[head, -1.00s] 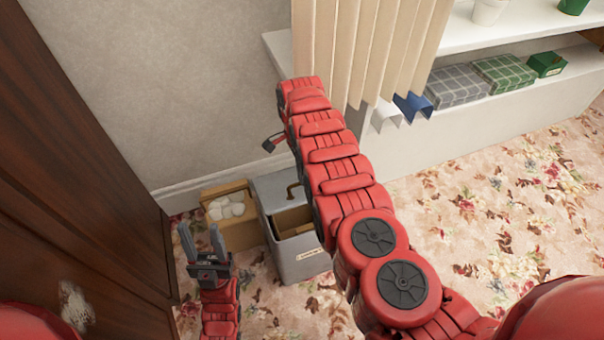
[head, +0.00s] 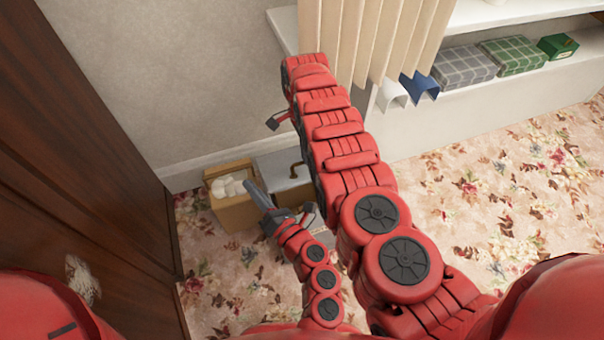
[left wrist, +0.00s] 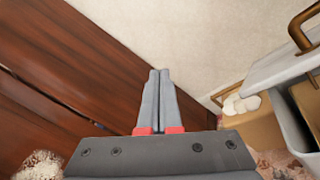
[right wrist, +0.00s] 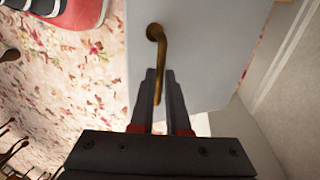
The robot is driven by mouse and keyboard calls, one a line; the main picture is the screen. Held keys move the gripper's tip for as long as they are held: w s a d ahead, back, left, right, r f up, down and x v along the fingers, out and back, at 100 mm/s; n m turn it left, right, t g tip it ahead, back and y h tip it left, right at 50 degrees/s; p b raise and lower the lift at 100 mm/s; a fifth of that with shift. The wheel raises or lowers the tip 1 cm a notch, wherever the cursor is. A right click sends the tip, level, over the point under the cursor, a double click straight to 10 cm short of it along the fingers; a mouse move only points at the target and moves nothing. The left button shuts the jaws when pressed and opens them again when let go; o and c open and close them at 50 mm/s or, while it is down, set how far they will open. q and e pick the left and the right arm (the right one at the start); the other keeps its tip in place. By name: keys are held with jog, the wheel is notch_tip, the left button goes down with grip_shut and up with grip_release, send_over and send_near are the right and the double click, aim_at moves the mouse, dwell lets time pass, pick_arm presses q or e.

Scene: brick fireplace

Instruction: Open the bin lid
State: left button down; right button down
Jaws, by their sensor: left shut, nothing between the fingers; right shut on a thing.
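The bin is a light grey box (left wrist: 292,122) with a grey lid (head: 283,172) and a brass handle (head: 296,170). In the left wrist view, the lid (left wrist: 285,66) sits at the back and a brown inside shows in front of it. In the right wrist view, my right gripper (right wrist: 158,72) is shut on the handle (right wrist: 158,45); in the head view my right arm hides it.
A tan box (head: 234,208) holding several white round things stands left of the bin. A dark wooden cabinet (head: 90,150) is at the left. A curtain (head: 370,40) and white shelf (head: 480,110) are at the right. Flowered carpet (head: 500,220) is open at the right.

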aim_at(297, 164)
pick_arm(q)
jog(key=d+f+n+g+h, duration=0.1)
jog(key=d+f+n+h, duration=0.2)
jog(key=d, duration=0.4)
jog(key=d+f+n+h, duration=0.15)
jog(key=d+h, duration=0.25)
jog(key=d, duration=0.4)
jog(key=shift+n, duration=0.35)
jog(key=x, duration=0.9)
jog(key=shift+w+a+f, duration=0.15)
jog(key=shift+w+f, duration=0.05)
jog(key=shift+f, duration=0.05)
jog(key=shift+w+a+r, duration=0.15)
jog(key=shift+w+r, duration=0.35)
jog(key=shift+r, duration=0.15)
pick_arm(e)
jog(key=c, duration=0.9)
grip_release()
